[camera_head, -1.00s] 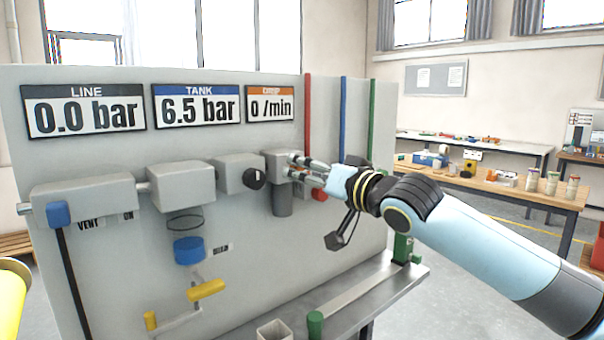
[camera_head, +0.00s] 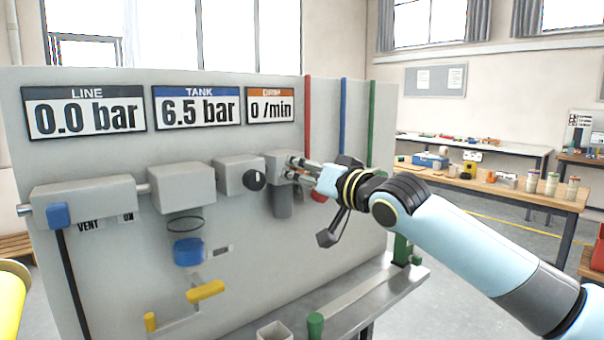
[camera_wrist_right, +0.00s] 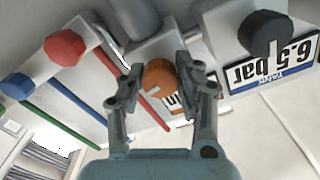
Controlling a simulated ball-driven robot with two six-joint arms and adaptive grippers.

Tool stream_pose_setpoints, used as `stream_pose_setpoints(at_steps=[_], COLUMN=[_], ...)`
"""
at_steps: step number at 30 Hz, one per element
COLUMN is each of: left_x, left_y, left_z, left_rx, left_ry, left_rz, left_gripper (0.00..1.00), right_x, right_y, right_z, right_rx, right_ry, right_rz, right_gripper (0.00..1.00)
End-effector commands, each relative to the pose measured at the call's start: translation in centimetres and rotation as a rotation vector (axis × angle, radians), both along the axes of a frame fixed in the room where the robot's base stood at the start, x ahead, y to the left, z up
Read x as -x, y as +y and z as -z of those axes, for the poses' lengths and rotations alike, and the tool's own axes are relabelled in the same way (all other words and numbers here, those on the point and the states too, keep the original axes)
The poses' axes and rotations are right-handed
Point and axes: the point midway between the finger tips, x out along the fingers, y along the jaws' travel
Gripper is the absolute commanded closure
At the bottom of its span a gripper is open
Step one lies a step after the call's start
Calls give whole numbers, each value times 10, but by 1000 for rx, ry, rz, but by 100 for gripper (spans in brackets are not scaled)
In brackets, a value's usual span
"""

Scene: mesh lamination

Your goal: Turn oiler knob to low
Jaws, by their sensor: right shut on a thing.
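The oiler (camera_head: 283,163) is the grey block at the right end of the row on the panel, with a dark cup hanging below it. Its orange knob (camera_wrist_right: 158,76) shows in the right wrist view with a pale mark on its face. My right gripper (camera_head: 300,171) reaches it from the right. In the right wrist view its two fingers (camera_wrist_right: 158,88) lie on either side of the orange knob, closed on it. In the head view the fingers hide the knob. The drip display (camera_head: 270,106) reads 0 /min. My left gripper is out of view.
The tank display (camera_head: 196,107) reads 6.5 bar and the line display (camera_head: 85,111) 0.0 bar. A black knob (camera_head: 255,179) sits just left of the oiler. A red knob (camera_head: 319,195) is close below my right wrist. A metal shelf (camera_head: 350,296) runs along the front.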

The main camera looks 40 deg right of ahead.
Motion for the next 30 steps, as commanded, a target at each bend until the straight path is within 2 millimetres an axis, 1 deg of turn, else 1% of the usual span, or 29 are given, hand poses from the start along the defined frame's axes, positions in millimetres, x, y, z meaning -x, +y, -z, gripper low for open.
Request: stream_pose_setpoints(at_steps=[5, 11, 17, 30], left_x=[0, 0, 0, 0], left_y=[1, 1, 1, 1], left_z=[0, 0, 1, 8], left_rx=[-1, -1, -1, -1], left_ry=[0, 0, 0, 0], left_rz=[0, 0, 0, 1], left_gripper=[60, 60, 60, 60], right_x=[0, 0, 0, 0], right_y=[0, 0, 0, -1], right_z=[0, 0, 1, 1], right_rx=[19, 99, 251, 667], right_ry=[-1, -8, -19, -53], right_rz=[0, 0, 1, 0], right_gripper=[100, 100, 100, 100])
